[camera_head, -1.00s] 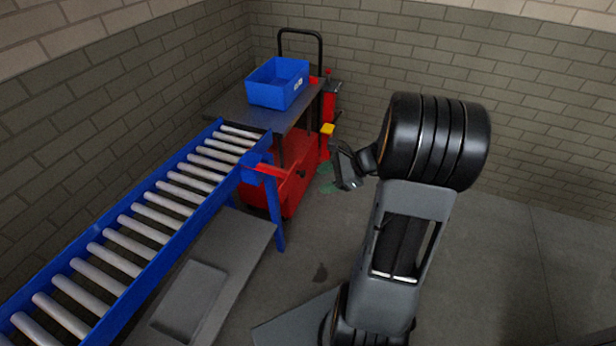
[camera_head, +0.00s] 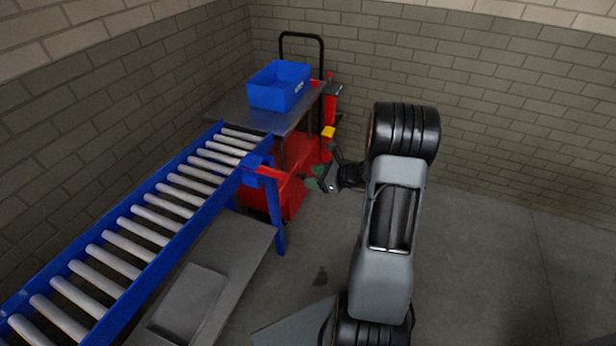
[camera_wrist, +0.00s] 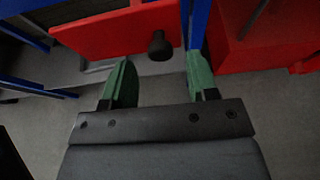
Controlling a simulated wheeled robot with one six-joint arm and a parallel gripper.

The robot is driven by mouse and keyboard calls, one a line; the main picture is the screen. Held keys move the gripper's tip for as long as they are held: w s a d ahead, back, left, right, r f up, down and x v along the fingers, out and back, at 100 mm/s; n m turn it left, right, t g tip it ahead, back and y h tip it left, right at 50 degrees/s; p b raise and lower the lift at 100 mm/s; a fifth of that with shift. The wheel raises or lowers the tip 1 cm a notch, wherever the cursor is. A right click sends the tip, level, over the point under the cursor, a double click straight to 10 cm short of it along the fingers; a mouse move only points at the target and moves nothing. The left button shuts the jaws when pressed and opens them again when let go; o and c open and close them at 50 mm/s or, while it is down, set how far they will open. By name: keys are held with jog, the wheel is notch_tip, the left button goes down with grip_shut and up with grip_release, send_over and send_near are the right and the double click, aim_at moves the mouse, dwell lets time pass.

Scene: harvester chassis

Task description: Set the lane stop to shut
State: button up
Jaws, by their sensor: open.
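The lane stop looks to be the red plate (camera_wrist: 112,34) with a round black knob (camera_wrist: 160,46) in the wrist view. In the head view a red bar (camera_head: 268,172) shows at the near side of the conveyor's far end. My gripper (camera_head: 313,178) is to the right of it, pointing toward it. In the wrist view my gripper (camera_wrist: 160,78) has its two green fingers spread and nothing between them. The knob lies just beyond the fingertips, between their lines, and is not touched. I cannot tell whether the stop is open or shut.
The blue roller conveyor (camera_head: 178,247) runs from lower left to a red cart (camera_head: 288,120) with a grey top. A blue bin (camera_head: 278,86) stands on the cart. A blue conveyor leg (camera_head: 276,220) is near my gripper. Floor to the right is clear.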

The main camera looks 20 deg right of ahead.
jog(key=shift+x, duration=1.25)
jog(key=shift+c, duration=0.4)
grip_shut()
